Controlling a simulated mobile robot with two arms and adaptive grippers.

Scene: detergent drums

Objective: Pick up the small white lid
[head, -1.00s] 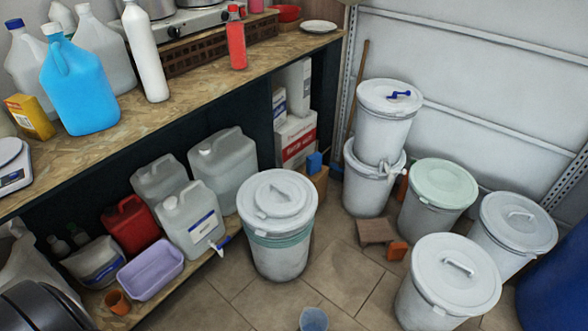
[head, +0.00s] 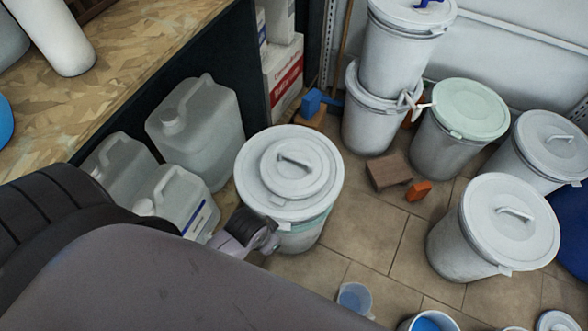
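The small white lid (head: 299,167) lies flat on the larger white lid (head: 256,196) of a white drum (head: 297,236) in the middle of the head view. It is round, with a raised bar handle on top. My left arm comes in from the lower left, in front of the jerrycans. A grey part with a dark end, apparently the end of that arm with my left gripper (head: 252,232), is beside the drum's front left, below the lid's rim. Its fingers cannot be made out. Nothing touches the small lid. My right gripper is not in view.
Lidded drums (head: 508,222) stand to the right, two stacked at the back. A brown block (head: 389,172) and an orange object (head: 418,190) lie on the floor. Translucent jerrycans (head: 202,135) stand left of the drum. A clear cup (head: 355,298) is in front. Tiled floor is free right of the drum.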

